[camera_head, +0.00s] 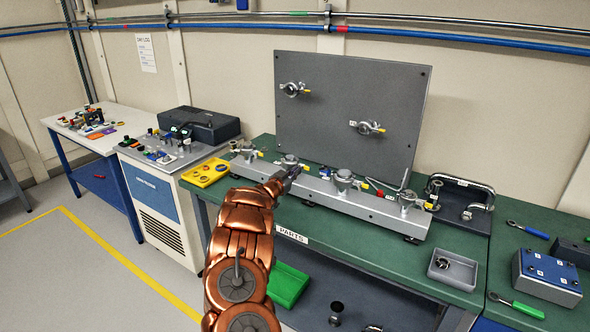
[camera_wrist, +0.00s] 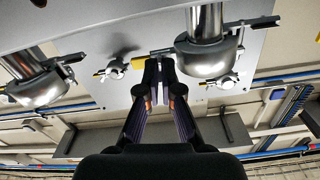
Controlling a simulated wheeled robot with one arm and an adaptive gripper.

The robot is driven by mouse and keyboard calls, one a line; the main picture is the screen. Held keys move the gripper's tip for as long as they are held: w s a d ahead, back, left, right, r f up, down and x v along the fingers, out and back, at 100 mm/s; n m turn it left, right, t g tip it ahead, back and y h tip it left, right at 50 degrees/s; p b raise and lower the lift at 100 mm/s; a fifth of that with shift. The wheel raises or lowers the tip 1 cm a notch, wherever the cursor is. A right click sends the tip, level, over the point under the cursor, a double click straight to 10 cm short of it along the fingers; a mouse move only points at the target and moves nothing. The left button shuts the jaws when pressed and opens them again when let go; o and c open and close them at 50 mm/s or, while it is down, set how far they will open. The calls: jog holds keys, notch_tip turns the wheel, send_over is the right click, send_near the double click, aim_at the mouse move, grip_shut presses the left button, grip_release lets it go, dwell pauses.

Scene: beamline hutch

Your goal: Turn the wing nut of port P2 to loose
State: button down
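Port P2 seems to be the second clamped port (camera_head: 289,160) from the left on the grey rail; its label is too small to read surely. My gripper (camera_head: 293,172) is at its right side in the head view and covers part of it. In the wrist view, a silver rounded port (camera_wrist: 208,55) has a clamp with a dark bolt and a yellow-tipped wing nut (camera_wrist: 138,62). My fingertips (camera_wrist: 160,66) are close together, right at the bolt beside the yellow tip. Whether they grip the wing nut, touch it or stand just short cannot be told.
More clamped ports stand along the rail (camera_head: 335,205), one close on the right (camera_head: 344,178). An upright grey panel (camera_head: 350,110) with two clamped ports rises behind. A yellow tray (camera_head: 205,172) lies left, a grey bin (camera_head: 453,270) and a handled frame (camera_head: 460,197) right.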

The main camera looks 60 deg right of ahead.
jog(key=shift+n, duration=0.4)
jog(key=shift+r, duration=0.1)
jog(key=c, duration=1.6)
grip_release()
jog(key=shift+c, duration=0.2)
jog(key=a, duration=1.2)
jog(key=shift+s, duration=0.2)
